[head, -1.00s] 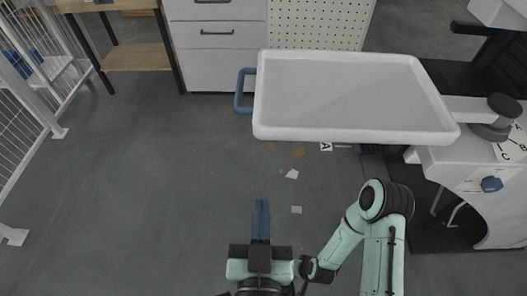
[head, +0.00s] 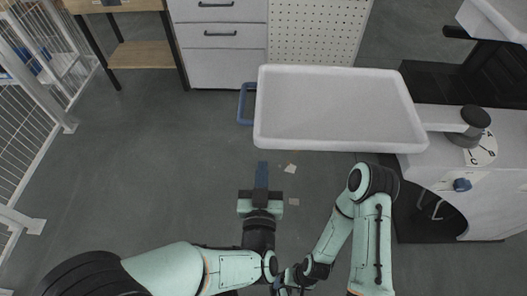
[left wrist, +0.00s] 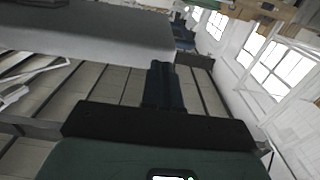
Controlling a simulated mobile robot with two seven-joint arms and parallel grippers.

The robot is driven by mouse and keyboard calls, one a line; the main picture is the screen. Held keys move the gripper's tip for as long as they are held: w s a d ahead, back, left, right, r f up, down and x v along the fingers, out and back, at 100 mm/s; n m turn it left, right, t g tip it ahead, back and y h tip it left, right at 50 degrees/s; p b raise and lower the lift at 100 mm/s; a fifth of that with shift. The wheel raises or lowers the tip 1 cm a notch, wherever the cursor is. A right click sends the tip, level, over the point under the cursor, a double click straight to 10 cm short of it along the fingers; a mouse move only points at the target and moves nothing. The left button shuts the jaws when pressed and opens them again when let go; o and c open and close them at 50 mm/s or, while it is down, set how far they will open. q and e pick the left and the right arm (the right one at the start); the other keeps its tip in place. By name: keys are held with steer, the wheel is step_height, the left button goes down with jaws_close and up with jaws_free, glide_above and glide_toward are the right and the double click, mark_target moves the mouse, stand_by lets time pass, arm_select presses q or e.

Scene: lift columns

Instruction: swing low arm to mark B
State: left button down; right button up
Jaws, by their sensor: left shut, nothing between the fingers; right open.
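The low arm carries a white rectangular tray (head: 335,110) with a blue handle (head: 246,104) on its left end. It joins a grey-capped pivot (head: 476,118) at the right. A white dial (head: 484,151) with letters A, B and C lies beside the pivot; which mark the arm points to I cannot tell. My left gripper (head: 262,168) is shut and empty, below the handle in the picture and apart from it. Its dark fingers show in the left wrist view (left wrist: 165,85), near a pale slab, probably the tray. My right gripper (head: 282,286) is at the bottom edge, partly cut off.
A white drawer cabinet (head: 222,60) and a pegboard (head: 318,32) stand behind the tray. A white fence (head: 40,130) is on the left. A white curved base (head: 470,205) is at the right. The floor between fence and tray is clear except small paper scraps (head: 290,168).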

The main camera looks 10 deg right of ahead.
arm_select(q)
steer(key=shift+x, duration=2)
steer(key=shift+f, duration=0.1)
